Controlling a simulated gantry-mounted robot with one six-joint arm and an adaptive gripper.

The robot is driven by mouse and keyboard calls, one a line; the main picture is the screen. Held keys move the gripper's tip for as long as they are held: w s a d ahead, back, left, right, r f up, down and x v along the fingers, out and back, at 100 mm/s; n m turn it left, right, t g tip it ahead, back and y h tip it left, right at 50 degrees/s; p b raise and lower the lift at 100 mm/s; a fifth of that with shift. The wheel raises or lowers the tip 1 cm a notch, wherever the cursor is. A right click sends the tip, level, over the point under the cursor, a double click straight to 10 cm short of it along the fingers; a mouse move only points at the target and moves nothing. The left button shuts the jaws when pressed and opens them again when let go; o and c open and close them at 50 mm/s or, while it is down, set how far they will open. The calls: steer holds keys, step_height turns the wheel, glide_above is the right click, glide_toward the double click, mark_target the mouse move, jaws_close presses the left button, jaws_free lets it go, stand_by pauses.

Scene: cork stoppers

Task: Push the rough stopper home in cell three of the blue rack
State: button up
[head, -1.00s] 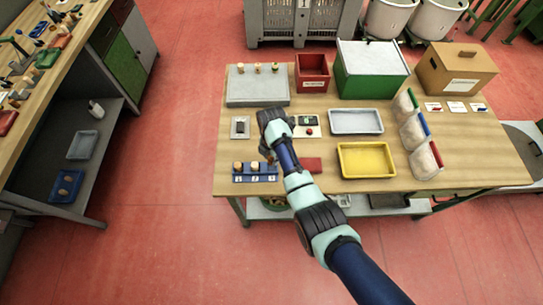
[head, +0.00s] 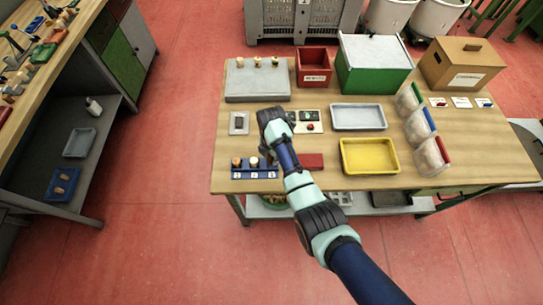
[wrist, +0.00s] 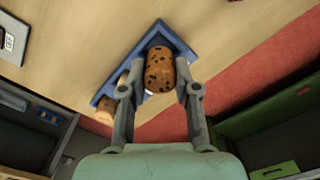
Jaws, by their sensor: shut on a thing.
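The blue rack (head: 240,176) sits at the table's front left, with numbered cells along its front. Two cork stoppers stand in its left and middle cells, one at the left (head: 237,162) and one in the middle (head: 254,162). My gripper (wrist: 160,84) is shut on the rough stopper (wrist: 159,66), a brown cork with dark specks. In the wrist view the stopper lies over the end of the blue rack (wrist: 186,46), at cell three. How deep it sits is hidden. In the head view my arm covers the stopper and part of the rack's right end.
A red block (head: 312,161) lies right of my wrist, with a yellow tray (head: 370,172) beyond it. A grey tray (head: 358,128) and a grey board with stoppers (head: 257,90) stand farther back. The table's front edge is close to the rack.

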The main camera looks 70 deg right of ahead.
steer(key=shift+f+b, duration=0.85)
steer(key=shift+f, duration=0.6)
stand_by(1.2)
steer(key=o, duration=0.8)
step_height(320, 180, up, 12)
steer(key=shift+r, duration=0.1)
stand_by(0.7)
